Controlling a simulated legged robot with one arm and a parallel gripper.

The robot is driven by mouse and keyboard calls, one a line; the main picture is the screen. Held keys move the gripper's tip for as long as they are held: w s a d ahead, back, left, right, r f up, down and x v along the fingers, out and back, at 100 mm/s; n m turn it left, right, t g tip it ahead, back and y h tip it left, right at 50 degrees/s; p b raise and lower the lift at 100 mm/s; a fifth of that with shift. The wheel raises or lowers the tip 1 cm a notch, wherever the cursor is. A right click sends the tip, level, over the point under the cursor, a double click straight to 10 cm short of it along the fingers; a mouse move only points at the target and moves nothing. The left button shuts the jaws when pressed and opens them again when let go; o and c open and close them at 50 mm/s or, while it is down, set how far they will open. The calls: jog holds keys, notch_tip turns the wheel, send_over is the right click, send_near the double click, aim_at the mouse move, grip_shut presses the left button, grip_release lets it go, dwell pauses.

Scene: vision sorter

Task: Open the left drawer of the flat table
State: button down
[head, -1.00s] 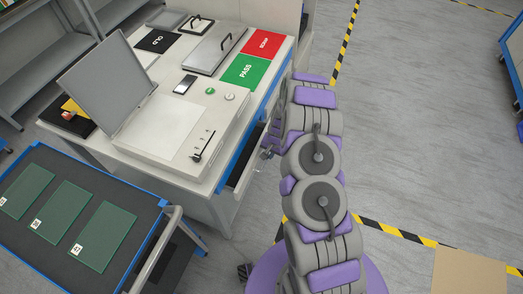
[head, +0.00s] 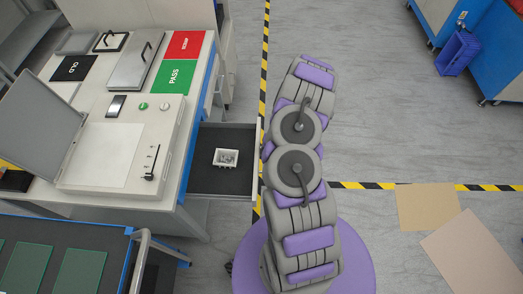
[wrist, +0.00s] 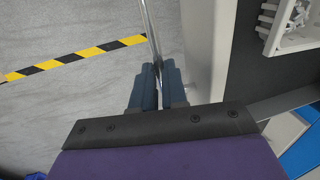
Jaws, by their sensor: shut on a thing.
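The flat table (head: 105,200) stands at the left of the head view, its top light grey. Its left drawer (head: 205,182), dark inside with pale walls, is pulled well out to the right. A small white box (head: 227,157) sits inside it; part of the box also shows in the wrist view (wrist: 298,40). In the wrist view my gripper (wrist: 159,88) is shut on the thin metal handle bar (wrist: 151,35) beside the pale drawer front (wrist: 207,55). My arm hides the gripper in the head view.
On the table are an open-lidded grey device (head: 105,155), a green PASS mat (head: 175,74) and a red mat (head: 185,44). A cart with glass plates (head: 80,272) stands at the lower left. Flat brown sheets (head: 427,207) lie on the floor at the right. Floor between is clear.

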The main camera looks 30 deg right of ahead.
jog(key=shift+s+a+f, duration=0.1)
jog(key=shift+s+f, duration=0.1)
jog(key=shift+s, duration=0.4)
jog(key=c, duration=1.2)
grip_release()
jog(key=shift+w+r, duration=0.15)
jog(key=shift+o, duration=0.2)
jog(key=shift+w, duration=0.1)
jog(key=shift+d, duration=0.25)
notch_tip(320, 180, up, 17)
jog(key=s+d+p, duration=0.2)
jog(key=p, duration=0.2)
jog(key=shift+d, duration=0.35)
jog(key=shift+w, duration=0.1)
